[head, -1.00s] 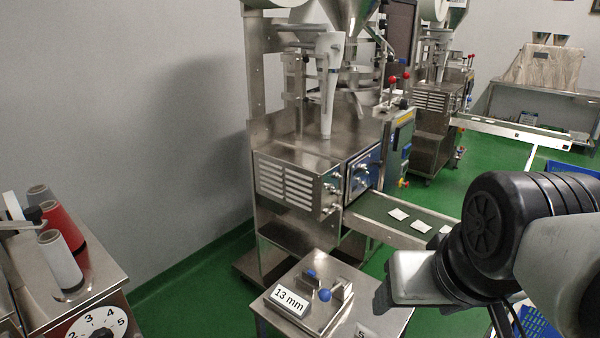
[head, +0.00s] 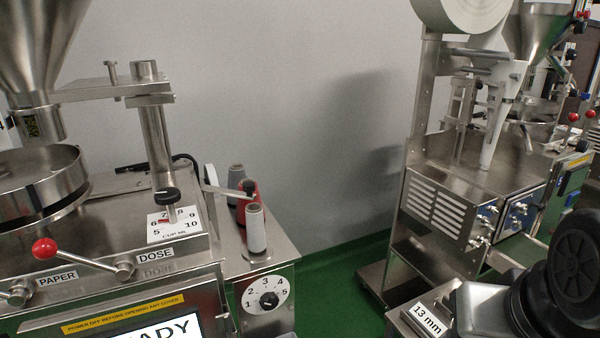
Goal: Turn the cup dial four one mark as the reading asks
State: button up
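The cup dial (head: 174,224) is a white plate marked CUP ML, with numbers from 5 to 10, on top of the left machine. A black knob (head: 167,196) stands above it on a short post. A red pointer shows near the 6 and 7; its exact mark is too small to tell. A reading of 13 mm (head: 427,319) shows on a label at the bottom right. My arm (head: 575,275) fills the lower right corner, well to the right of the dial. The fingers of my gripper do not show.
A red-balled DOSE lever (head: 45,248) and a metal post (head: 153,135) stand near the cup dial. A second dial (head: 267,299), marked 1 to 5, is on the front of the spool cabinet (head: 283,261). Another packing machine (head: 450,195) stands right; green floor lies between.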

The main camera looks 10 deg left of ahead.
aim_at(166, 196)
jog(key=j+u, duration=0.1)
jog(key=u, duration=0.6)
jog(key=l+u, duration=0.15)
jog(key=u, duration=0.2)
jog(key=k+l+u, duration=0.15)
jog(key=u, duration=0.25)
jog(key=k+l+u, duration=0.1)
jog(key=u, duration=0.25)
jog(key=i+l+u, duration=0.1)
jog(key=i+l, duration=0.1)
jog(key=i, duration=0.1)
